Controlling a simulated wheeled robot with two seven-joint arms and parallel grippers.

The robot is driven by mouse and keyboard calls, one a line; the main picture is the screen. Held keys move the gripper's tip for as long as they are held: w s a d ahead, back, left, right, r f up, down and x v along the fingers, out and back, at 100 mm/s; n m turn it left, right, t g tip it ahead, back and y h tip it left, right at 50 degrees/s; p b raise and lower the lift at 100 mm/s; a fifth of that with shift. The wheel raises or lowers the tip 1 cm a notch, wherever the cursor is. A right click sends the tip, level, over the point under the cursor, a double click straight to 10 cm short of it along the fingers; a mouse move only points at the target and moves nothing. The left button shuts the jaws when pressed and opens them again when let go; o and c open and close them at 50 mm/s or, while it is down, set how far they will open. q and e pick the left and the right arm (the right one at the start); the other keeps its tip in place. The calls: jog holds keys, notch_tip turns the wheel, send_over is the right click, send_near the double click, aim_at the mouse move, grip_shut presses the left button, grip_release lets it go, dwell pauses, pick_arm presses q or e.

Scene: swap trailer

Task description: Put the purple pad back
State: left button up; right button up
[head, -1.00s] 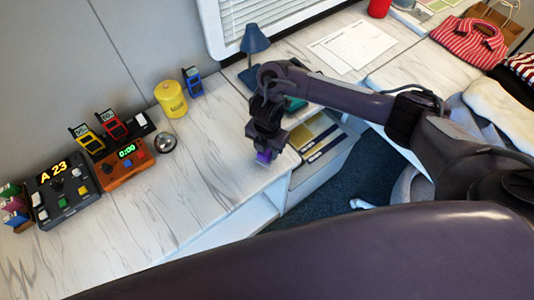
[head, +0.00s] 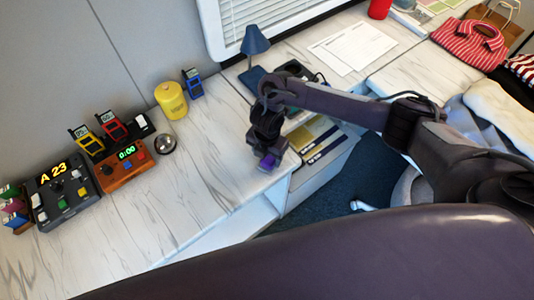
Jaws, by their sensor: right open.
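The purple pad (head: 268,161) is a small purple piece low on the desk near its front edge, in the head view. My right gripper (head: 267,156) points down right at the pad, with its jaws open. The gripper hides part of the pad, and I cannot tell whether the fingers touch it. My left gripper does not show.
The white marbled desk (head: 205,150) is clear left of my right gripper. A dark blue lamp (head: 255,42) stands behind it. An open drawer (head: 318,150) lies to its right.

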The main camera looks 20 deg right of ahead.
notch_tip(320, 180, up, 12)
jog(key=p, duration=0.3)
jog(key=shift+r, duration=0.15)
dwell(0.4)
